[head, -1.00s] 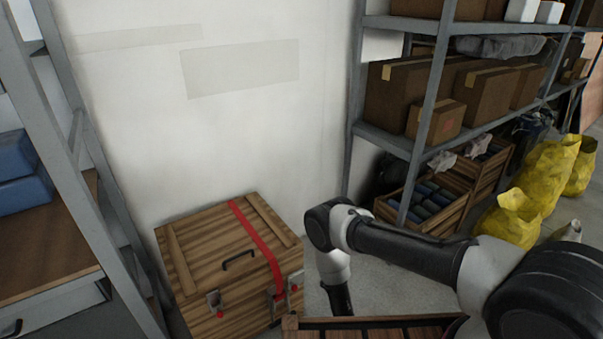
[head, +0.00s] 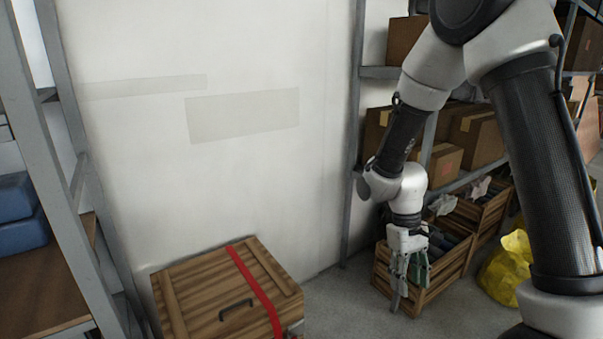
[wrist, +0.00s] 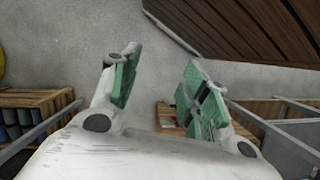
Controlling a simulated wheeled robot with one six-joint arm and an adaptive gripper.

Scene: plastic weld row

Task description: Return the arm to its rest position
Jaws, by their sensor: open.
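My gripper (head: 408,281) hangs pointing down at the right of the head view, in front of a wooden crate by the shelves. My arm is raised and bent above it. In the wrist view my gripper (wrist: 160,88) has its two green-padded fingers spread apart, with nothing between them but grey floor further off. No object is held.
A wooden chest (head: 190,290) with a red strap stands by the white wall. Metal shelving with cardboard boxes (head: 480,138), wooden crates (head: 432,285) and a yellow bag (head: 508,268) is at right. A shelf with blue items (head: 18,212) stands left. Floor between chest and crates is clear.

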